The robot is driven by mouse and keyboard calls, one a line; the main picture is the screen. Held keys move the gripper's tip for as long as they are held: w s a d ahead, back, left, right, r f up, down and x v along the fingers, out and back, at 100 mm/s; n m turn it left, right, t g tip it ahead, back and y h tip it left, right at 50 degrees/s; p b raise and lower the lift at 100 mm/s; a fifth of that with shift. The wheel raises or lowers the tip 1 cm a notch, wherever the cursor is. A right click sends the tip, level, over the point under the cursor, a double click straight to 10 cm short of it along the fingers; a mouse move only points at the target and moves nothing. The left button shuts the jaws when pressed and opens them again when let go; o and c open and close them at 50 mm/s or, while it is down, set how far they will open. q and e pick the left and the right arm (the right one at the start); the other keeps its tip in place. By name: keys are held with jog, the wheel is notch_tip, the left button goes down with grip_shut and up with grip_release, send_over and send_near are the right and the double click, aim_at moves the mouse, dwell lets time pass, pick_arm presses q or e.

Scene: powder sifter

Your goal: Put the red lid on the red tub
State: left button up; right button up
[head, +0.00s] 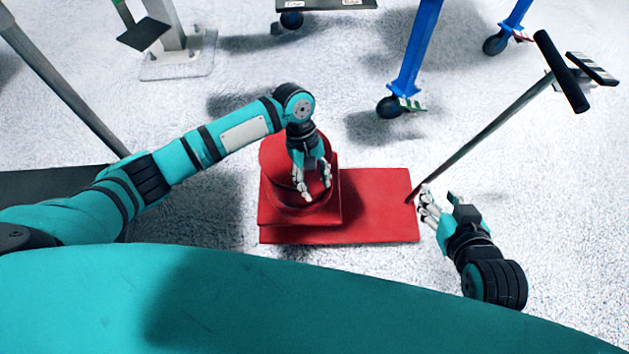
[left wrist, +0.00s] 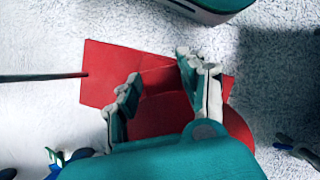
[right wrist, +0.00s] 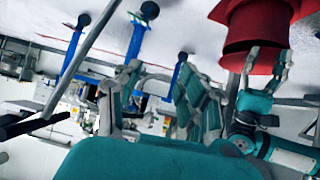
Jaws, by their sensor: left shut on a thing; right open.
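A round red shape, which looks like the red lid (head: 276,160), is under my left gripper (head: 317,194) in the head view. My left gripper is shut on it, with its fingers spread apart over the red surface. The red tub (head: 266,213) is beneath, with a squarish red foot showing; the lid and tub are the same red, so I cannot tell whether they touch. The tub also shows at the upper right of the right wrist view (right wrist: 262,22), beside the left gripper's fingers. My right gripper (head: 428,204) is open and empty, off to the right.
A flat red board (head: 378,220) lies under the tub. A grey pole with a black handle (head: 490,130) slants up from its right end. Blue legs on castors (head: 417,45) stand behind. Pale floor is clear between the board and the blue legs.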

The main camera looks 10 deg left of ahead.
pick_arm(q)
jog(key=shift+f+b, duration=0.55)
jog(key=shift+b, duration=0.15)
jog(key=shift+f+b, duration=0.45)
jog(key=shift+b, duration=0.25)
jog(key=shift+f, duration=0.1)
pick_arm(e)
jog(key=w+a+r+t+y, duration=0.1)
jog(key=w+r+t, duration=0.1)
jog(key=r+t, duration=0.2)
jog(key=w+a+r+t+y, duration=0.1)
jog(key=r+t, duration=0.3)
jog(key=r, duration=0.5)
jog(key=shift+w+a+t+y, duration=0.4)
jog(key=shift+w+a, duration=0.2)
jog(key=shift+w, duration=0.2)
pick_arm(q)
jog(key=shift+f, duration=0.35)
jog(key=o, duration=1.2)
jog(key=shift+o, duration=0.2)
